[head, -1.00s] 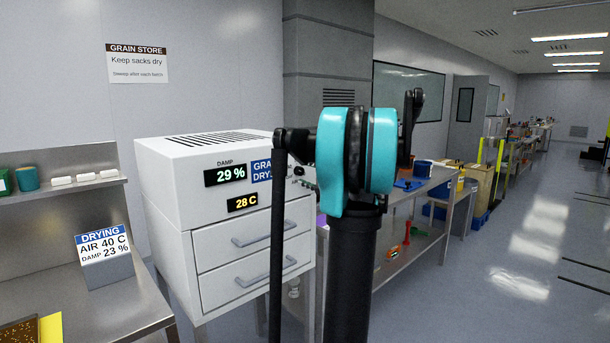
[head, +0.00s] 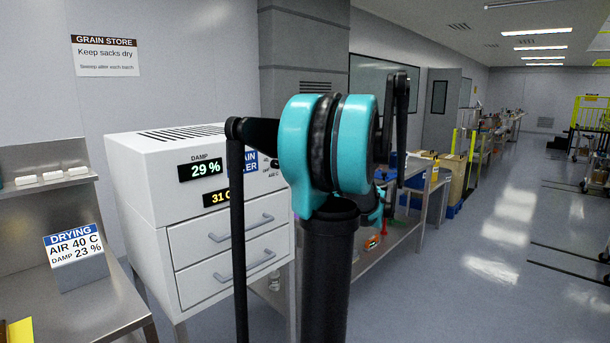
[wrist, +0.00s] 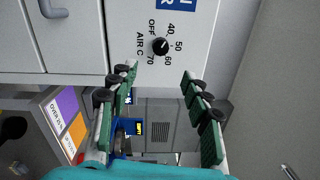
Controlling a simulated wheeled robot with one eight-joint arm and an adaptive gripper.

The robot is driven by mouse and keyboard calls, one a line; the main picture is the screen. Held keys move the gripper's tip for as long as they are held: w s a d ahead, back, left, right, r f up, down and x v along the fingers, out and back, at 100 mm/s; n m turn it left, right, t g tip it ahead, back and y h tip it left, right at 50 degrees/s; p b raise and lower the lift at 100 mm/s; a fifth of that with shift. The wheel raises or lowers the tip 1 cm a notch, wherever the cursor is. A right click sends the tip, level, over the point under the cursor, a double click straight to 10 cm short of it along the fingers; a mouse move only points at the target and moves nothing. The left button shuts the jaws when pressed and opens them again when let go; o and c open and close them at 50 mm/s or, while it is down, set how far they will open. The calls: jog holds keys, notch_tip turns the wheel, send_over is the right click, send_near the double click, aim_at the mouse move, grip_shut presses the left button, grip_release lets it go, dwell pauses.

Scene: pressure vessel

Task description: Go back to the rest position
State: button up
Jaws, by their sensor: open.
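My gripper (wrist: 160,76) is open in the wrist view, its two green-padded fingers apart with nothing between them. Beyond the fingertips is the front of the white grain dryer (wrist: 84,14), with a black air temperature knob (wrist: 160,46) marked OFF, 40, 50, 60 and 70. The fingers look clear of the knob; its exact setting is too small to tell. In the head view my raised arm, with its teal joint, stands before the dryer (head: 140,175) and hides part of its front. The gripper's fingers are hidden there. The dryer displays read 29 % and about 31 C.
A steel bench (head: 100,312) with a drying sign (head: 76,260) stands at the left. Another steel bench (head: 385,240) with tools lies behind my arm. The floor (head: 480,270) at the right is open, with yellow-railed equipment (head: 592,115) farther back.

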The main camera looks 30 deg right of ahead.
jog(key=s+a+f+n+g, duration=0.4)
jog(key=a+f, duration=0.6)
jog(key=a, duration=0.2)
jog(key=s+a+f+n+g, duration=0.3)
jog(key=s+a+f+g, duration=0.15)
jog(key=a+f, duration=0.6)
jog(key=s+a+f+n+g+h, duration=0.3)
jog(key=s+f+n+h, duration=0.3)
jog(key=s+f, duration=0.8)
jog(key=s+n+g, duration=0.1)
jog(key=s+n, duration=0.1)
jog(key=s, duration=0.1)
jog(key=shift+s+f+g+h, duration=0.25)
jog(key=shift+f+g+h, duration=0.05)
jog(key=shift+f+g, duration=0.1)
